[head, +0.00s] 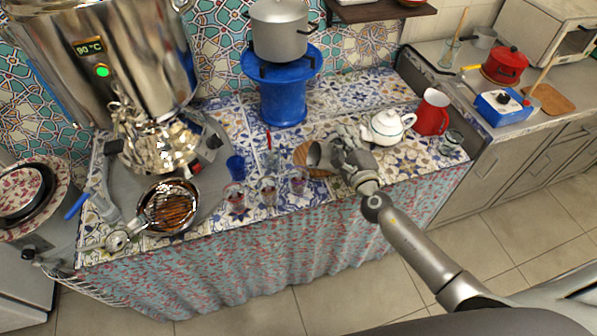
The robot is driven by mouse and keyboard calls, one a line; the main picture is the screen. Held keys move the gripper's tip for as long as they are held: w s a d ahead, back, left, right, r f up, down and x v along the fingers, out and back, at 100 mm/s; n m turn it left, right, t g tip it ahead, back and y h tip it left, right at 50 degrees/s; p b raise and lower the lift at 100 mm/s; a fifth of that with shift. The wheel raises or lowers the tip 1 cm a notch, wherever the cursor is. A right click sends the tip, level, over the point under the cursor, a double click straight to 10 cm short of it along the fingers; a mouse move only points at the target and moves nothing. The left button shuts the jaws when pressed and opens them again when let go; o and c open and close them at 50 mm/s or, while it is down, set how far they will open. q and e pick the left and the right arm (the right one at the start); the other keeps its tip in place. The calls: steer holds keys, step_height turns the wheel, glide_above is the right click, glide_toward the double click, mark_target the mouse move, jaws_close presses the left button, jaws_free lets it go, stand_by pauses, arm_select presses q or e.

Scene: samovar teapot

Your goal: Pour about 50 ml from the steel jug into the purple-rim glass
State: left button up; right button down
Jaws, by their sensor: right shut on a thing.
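The steel jug (314,155) is a small shiny vessel with a dark mouth, at the middle of the tiled counter. My right gripper (342,158) is shut on it from its right side; the fingers hide part of the jug. The jug looks tilted, with its mouth to the left. The purple-rim glass (298,184) is a small clear glass near the counter's front edge, below and left of the jug. The jug and glass look apart in the picture. The liquid level in either is too small to tell. My left gripper is not in view.
Two similar glasses (267,190) (235,196) stand left of the purple-rim glass, with a blue cup (236,167) behind. A round wooden board (303,151) lies by the jug. A white teapot (386,127) and red mug (432,112) stand to the right. A large samovar (130,60) fills the left.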

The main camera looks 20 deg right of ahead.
steer(key=shift+a+r+n+p, duration=0.5)
steer(key=shift+a+r+p, duration=0.1)
steer(key=shift+p, duration=0.1)
stand_by(2.2)
steer(key=d+f+m+b, duration=0.1)
steer(key=b, duration=0.1)
steer(key=d+f+m+b, duration=0.1)
steer(key=f+b, duration=0.1)
steer(key=d+f+m+b, duration=0.1)
steer(key=f+m+b, duration=0.1)
steer(key=b, duration=0.1)
steer(key=shift+d+f+m, duration=0.15)
steer(key=shift+d+m, duration=0.15)
steer(key=shift+m, duration=0.1)
steer(key=shift+d+m+b, duration=0.35)
steer(key=shift+m+b, duration=0.15)
steer(key=shift+m, duration=0.1)
steer(key=shift+d+m, duration=0.3)
stand_by(0.4)
